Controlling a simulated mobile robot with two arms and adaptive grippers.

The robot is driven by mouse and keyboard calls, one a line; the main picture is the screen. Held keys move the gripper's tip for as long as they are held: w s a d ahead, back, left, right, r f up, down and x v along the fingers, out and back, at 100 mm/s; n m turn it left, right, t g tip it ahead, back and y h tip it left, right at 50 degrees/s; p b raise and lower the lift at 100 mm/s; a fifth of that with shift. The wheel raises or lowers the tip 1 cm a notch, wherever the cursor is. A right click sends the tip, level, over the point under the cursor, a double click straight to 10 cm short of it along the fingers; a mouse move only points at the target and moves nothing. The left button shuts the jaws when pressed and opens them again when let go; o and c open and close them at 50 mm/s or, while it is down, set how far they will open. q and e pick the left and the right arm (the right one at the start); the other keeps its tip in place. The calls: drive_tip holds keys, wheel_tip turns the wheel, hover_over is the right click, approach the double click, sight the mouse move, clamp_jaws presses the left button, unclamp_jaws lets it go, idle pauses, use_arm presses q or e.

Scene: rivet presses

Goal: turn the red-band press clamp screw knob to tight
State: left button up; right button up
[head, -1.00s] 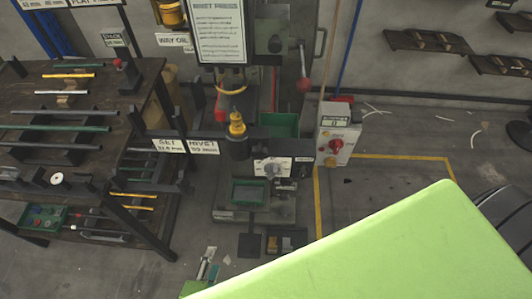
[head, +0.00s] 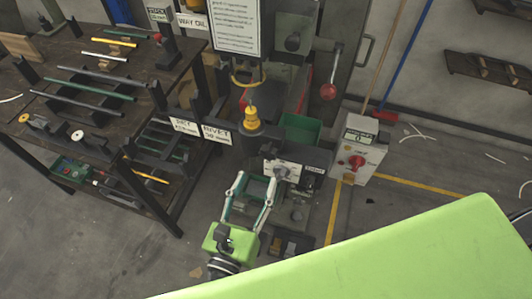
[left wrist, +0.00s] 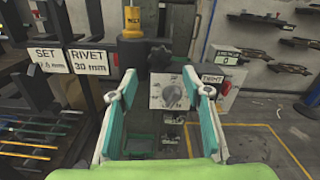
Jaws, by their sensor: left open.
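The clamp screw knob (head: 281,173) is a grey knob on a white dial plate on the front of the press (head: 292,40). My left gripper (head: 256,180) is open and empty, reaching toward the press front. In the head view its right fingertip is close to the dial plate; contact cannot be told. The left gripper's green-padded fingers (left wrist: 160,82) are spread wide in the wrist view. My right gripper is out of view.
A yellow-topped post (head: 251,118) stands above the dial, and a dark star-shaped knob (left wrist: 160,56) is just above the plate. A control box (head: 357,152) with a red knob is at the right. A rod rack (head: 95,80) stands left. A red-balled lever (head: 328,91) hangs right.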

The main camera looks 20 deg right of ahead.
sight(267, 156)
use_arm(q)
drive_tip(key=p+x, duration=0.1)
drive_tip(key=x, duration=0.7)
drive_tip(key=shift+d, duration=0.1)
drive_tip(key=shift+c, duration=0.5)
drive_tip(key=c, duration=1)
